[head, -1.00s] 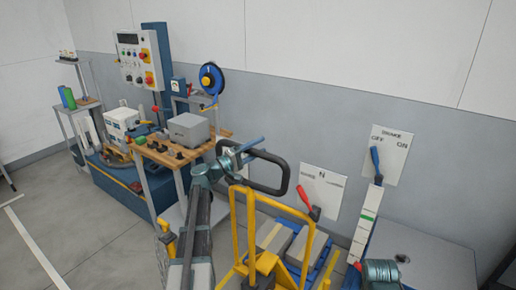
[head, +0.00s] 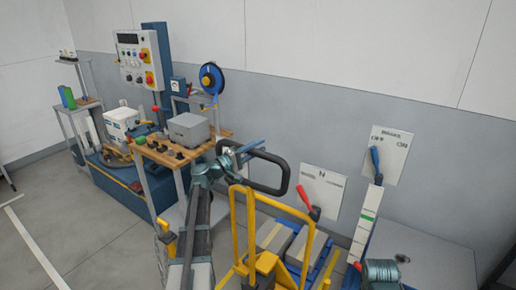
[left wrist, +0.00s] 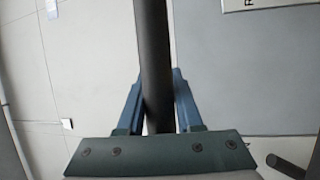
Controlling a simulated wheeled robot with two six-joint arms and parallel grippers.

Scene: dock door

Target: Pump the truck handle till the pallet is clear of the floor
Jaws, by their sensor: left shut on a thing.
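The yellow pallet truck (head: 238,238) stands low in the middle of the head view. Its black loop handle (head: 284,180) rises above the frame. My left gripper (head: 246,150) is shut on the truck handle, at the near side of the loop. In the left wrist view the dark handle bar (left wrist: 153,60) runs up between the two blue fingers of my left gripper (left wrist: 158,95).
A red lever (head: 308,200) on a white wall plate (head: 328,185) stands just right of the handle. A blue brake lever (head: 375,160) is further right. A wooden-topped bench (head: 160,158) with a grey box (head: 188,130) is at left. Floor at far left is clear.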

